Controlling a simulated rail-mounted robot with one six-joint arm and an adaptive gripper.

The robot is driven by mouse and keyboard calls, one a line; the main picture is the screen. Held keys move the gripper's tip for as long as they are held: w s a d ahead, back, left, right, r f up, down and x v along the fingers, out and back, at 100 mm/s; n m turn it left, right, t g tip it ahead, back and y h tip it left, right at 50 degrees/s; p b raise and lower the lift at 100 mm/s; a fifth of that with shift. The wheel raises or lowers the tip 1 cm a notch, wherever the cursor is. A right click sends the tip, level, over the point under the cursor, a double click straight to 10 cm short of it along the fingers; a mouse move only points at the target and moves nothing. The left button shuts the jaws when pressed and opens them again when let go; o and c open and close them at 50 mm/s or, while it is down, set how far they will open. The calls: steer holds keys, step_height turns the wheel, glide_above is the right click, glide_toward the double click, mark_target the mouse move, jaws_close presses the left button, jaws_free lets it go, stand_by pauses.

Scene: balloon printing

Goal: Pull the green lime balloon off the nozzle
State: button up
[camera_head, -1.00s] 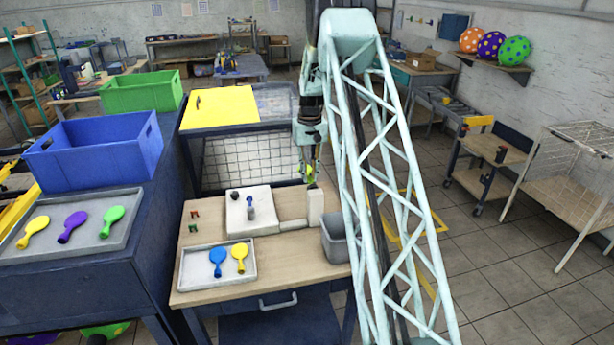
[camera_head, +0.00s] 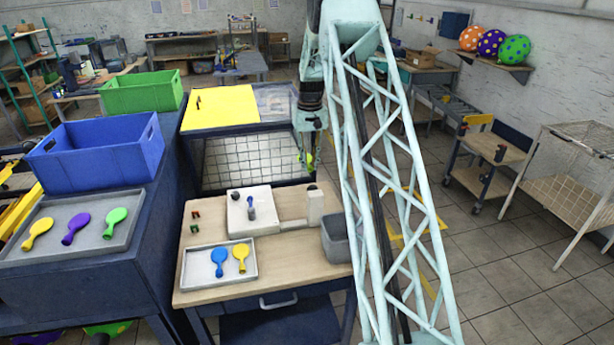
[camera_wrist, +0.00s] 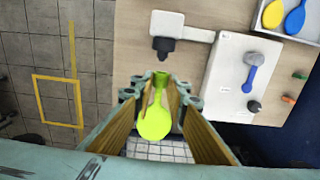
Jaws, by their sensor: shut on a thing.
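The lime-green balloon (camera_wrist: 155,122) is held between the two fingers of my gripper (camera_wrist: 160,85), its neck pinched near the fingertips. In the head view a little of the balloon (camera_head: 310,158) shows beside my gripper (camera_head: 305,160). The black nozzle (camera_wrist: 163,45) stands bare on its white mount, with a visible gap to the balloon's neck. In the head view the nozzle (camera_head: 312,189) tops the white post (camera_head: 315,207), below my gripper. The balloon is off the nozzle.
The wooden workbench (camera_head: 290,260) holds a white machine (camera_head: 255,211), a tray (camera_head: 195,275) with blue and yellow balloons, and a grey bin (camera_head: 336,240) at its right edge. A gridded surface (camera_head: 225,165) lies behind. A blue crate (camera_head: 95,150) stands left.

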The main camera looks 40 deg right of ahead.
step_height(320, 180, up, 10)
steer(key=p, duration=0.4)
steer(key=shift+f, duration=0.2)
stand_by(0.7)
